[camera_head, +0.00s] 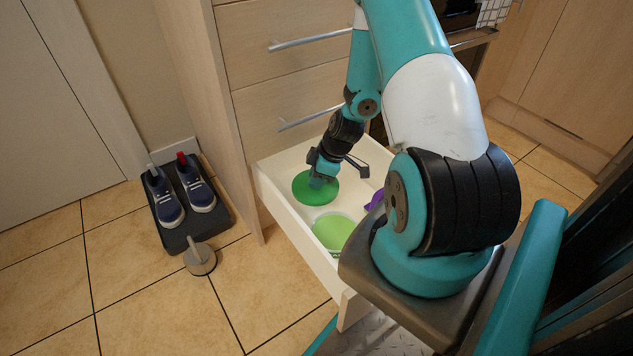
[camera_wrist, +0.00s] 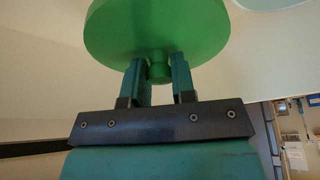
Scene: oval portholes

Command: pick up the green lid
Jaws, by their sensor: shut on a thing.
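The green lid (camera_head: 309,190) is a round, darker green disc in the open drawer (camera_head: 283,209) in the head view. In the wrist view the lid (camera_wrist: 150,28) fills the top middle, with a small knob between my fingers. In the wrist view my gripper (camera_wrist: 159,76) is shut on the lid's knob. I cannot tell whether the lid touches the drawer floor.
A light green round thing (camera_head: 334,231) lies nearer in the drawer, and a purple thing (camera_head: 376,199) is partly hidden by my arm. Shoes (camera_head: 165,200) stand on a dark tray (camera_head: 220,217) on the floor at left, beside a round metal doorstop-like thing (camera_head: 200,260).

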